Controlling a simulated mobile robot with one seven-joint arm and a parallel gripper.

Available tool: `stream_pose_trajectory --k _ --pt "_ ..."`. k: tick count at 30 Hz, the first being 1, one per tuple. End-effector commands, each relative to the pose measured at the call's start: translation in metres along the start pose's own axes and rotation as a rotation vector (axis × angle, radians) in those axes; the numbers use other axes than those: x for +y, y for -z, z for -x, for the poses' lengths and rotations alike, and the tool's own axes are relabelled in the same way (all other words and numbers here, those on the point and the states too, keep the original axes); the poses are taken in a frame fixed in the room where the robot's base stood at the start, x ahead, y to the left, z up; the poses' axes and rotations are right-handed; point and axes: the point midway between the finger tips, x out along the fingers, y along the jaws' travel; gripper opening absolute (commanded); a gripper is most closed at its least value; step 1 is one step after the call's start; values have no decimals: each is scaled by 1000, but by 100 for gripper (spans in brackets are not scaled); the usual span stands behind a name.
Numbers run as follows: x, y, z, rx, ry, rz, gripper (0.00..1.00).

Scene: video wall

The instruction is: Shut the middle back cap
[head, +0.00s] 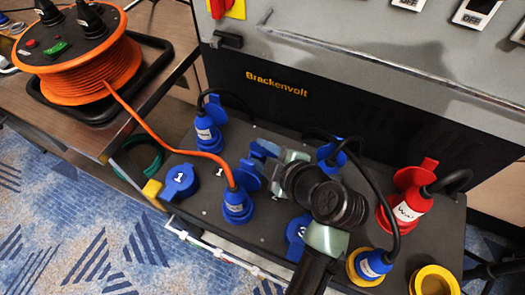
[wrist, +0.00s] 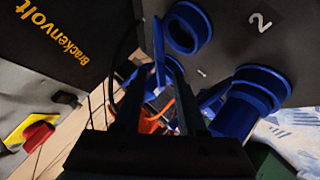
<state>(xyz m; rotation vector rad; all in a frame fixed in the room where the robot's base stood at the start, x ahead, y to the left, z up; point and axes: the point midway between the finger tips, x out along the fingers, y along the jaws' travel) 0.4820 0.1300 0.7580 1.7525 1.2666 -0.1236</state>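The middle back cap (head: 264,147) is blue and shows in the head view just beyond my gripper (head: 268,167), which partly hides it. In the wrist view a blue lid (wrist: 158,62) stands up nearly edge-on beside an empty blue socket ring (wrist: 188,27), so the cap looks open. My gripper (wrist: 154,84) has its two dark fingers apart, with the lid showing between and beyond their tips. I cannot tell whether a finger touches it.
Blue plugs fill the back left (head: 208,128) and back right (head: 328,153) sockets. An orange-cable plug (head: 237,206) stands close in front. A red plug (head: 405,208) and a yellow socket (head: 433,281) are at right. The grey Brackenvolt cabinet (head: 290,80) rises behind.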

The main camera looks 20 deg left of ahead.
Motion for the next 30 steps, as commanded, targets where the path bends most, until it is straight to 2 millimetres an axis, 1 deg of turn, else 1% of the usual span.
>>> stream_pose_trajectory --k 4,7,11,15,18,21,25,30 --pt "1 0 5 0 -3 1 40" --pt "2 0 18 -1 -4 0 40" --pt "2 1 45 -2 -5 -1 40" --pt "2 0 78 -3 -5 0 40" --pt "2 0 98 -3 -4 0 40" --pt "1 0 113 -2 -2 0 40" --pt "1 0 126 -1 -1 0 40" --pt "0 0 130 0 0 0 40"
